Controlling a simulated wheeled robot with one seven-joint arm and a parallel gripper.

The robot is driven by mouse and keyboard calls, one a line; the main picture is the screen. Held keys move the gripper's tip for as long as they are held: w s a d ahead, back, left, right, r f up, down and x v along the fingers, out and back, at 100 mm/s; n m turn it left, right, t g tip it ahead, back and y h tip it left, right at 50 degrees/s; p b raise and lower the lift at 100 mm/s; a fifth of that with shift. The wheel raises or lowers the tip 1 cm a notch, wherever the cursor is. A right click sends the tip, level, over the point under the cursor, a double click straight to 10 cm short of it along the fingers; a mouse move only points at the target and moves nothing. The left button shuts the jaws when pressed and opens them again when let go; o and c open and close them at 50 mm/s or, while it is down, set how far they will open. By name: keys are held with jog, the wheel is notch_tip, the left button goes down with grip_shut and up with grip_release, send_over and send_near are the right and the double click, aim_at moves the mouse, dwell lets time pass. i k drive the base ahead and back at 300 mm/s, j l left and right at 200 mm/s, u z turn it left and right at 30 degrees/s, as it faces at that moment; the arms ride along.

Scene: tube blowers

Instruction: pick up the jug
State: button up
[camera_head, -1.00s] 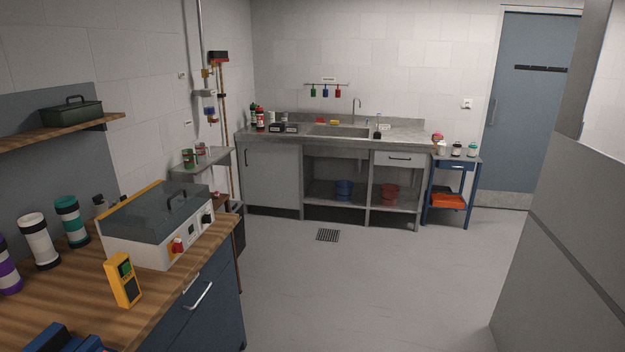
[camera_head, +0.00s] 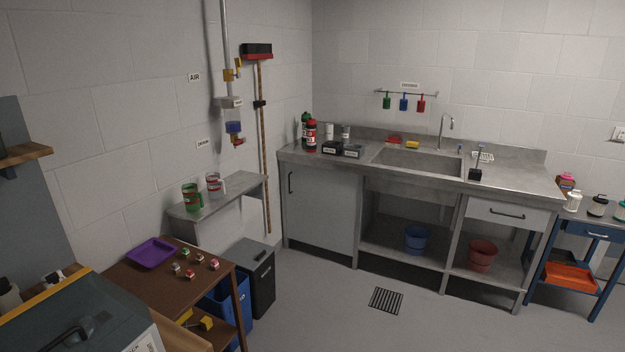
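Two jug-like vessels stand on a small grey wall shelf (camera_head: 228,198) left of the sink counter. One is a green jug (camera_head: 192,197) with a handle on its right side. The other is a clear or pale jug (camera_head: 214,185) with red on it, just behind and to the right. Both stand upright and look apart from each other. I cannot tell which one is the task's jug. My gripper is not in view.
A brown table (camera_head: 205,290) with a purple tray (camera_head: 151,253) and several small items stands before the shelf. Below are a blue bin (camera_head: 226,300) and a dark bin (camera_head: 258,275). The sink counter (camera_head: 300,154) is beyond. Floor around the drain grate (camera_head: 385,300) is clear.

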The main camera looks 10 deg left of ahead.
aim_at(193, 198)
jog(key=i+u, duration=0.2)
jog(key=i, duration=0.45)
jog(key=i+l+u, duration=0.25)
jog(key=i, duration=0.4)
jog(key=i+u, duration=0.25)
jog(key=u, duration=0.2)
jog(key=i+l+u, duration=0.2)
jog(key=u, duration=0.3)
jog(key=i+l+u, duration=0.2)
jog(key=u, duration=0.25)
jog(key=i+l+u, duration=0.15)
jog(key=l+u, duration=0.15)
jog(key=u, duration=0.2)
jog(key=i+l+u, duration=0.2)
jog(key=u, duration=0.25)
jog(key=i+l+u, duration=0.2)
jog(key=u, duration=0.2)
jog(key=i+l+u, duration=0.1)
jog(key=l+u, duration=0.2)
jog(key=u, duration=0.15)
jog(key=i+l+u, duration=0.1)
jog(key=l+u, duration=0.6)
jog(key=u, duration=0.15)
